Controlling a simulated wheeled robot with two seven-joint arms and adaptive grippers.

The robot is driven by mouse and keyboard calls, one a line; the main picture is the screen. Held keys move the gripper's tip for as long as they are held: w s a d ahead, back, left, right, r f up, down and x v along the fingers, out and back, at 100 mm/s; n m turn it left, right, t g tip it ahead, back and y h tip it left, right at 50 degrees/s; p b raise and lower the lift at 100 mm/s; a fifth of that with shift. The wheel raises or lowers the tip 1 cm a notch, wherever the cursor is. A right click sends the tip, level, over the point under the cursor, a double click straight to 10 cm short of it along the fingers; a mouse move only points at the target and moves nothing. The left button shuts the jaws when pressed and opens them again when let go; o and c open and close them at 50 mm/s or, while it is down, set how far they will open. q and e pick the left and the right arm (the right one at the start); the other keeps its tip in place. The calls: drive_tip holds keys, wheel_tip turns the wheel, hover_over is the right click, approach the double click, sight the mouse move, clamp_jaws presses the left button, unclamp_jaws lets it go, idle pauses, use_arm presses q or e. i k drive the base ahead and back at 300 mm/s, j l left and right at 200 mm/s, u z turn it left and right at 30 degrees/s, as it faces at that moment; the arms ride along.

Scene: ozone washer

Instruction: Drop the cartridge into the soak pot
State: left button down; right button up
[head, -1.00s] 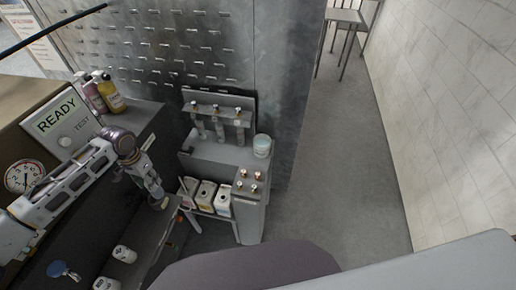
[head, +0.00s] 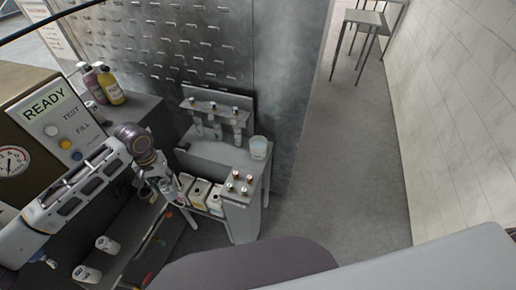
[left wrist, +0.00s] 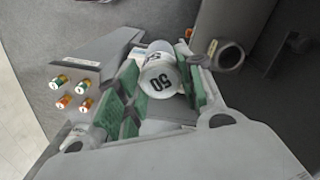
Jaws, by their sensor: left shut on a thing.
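My left gripper (head: 172,195) is beside the grey bench's left side in the head view. In the left wrist view its green pads (left wrist: 160,88) are shut on a white cartridge (left wrist: 158,74) marked "50". In the head view the fingers largely hide the cartridge. A pale pot with bluish contents (head: 258,147), which looks like the soak pot, stands upright at the right end of the grey bench. My gripper and the cartridge are left of the pot and apart from it. I cannot make out the pot in the left wrist view. My right gripper is not in view.
Several coloured caps (head: 238,182) top the bench's front block, and they show in the left wrist view (left wrist: 70,92). A rack (head: 216,113) holds tubes behind. White jugs (head: 199,191) stand below. Other white cartridges (head: 107,244) stand near the READY machine (head: 45,105).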

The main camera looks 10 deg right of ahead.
sight(258, 156)
drive_tip(key=l+u, duration=0.3)
drive_tip(key=l, duration=0.25)
drive_tip(key=l+u, duration=0.3)
drive_tip(key=l, duration=0.3)
drive_tip(key=l+u, duration=0.25)
drive_tip(key=l, duration=0.25)
drive_tip(key=l+u, duration=0.25)
drive_tip(key=l, duration=0.3)
drive_tip(key=l+u, duration=0.45)
drive_tip(key=l, duration=0.4)
drive_tip(key=i+l+u, duration=0.15)
drive_tip(key=l+u, duration=0.25)
drive_tip(key=l, duration=0.35)
drive_tip(key=i+l+u, duration=0.1)
drive_tip(key=l+u, duration=0.3)
drive_tip(key=l, duration=0.35)
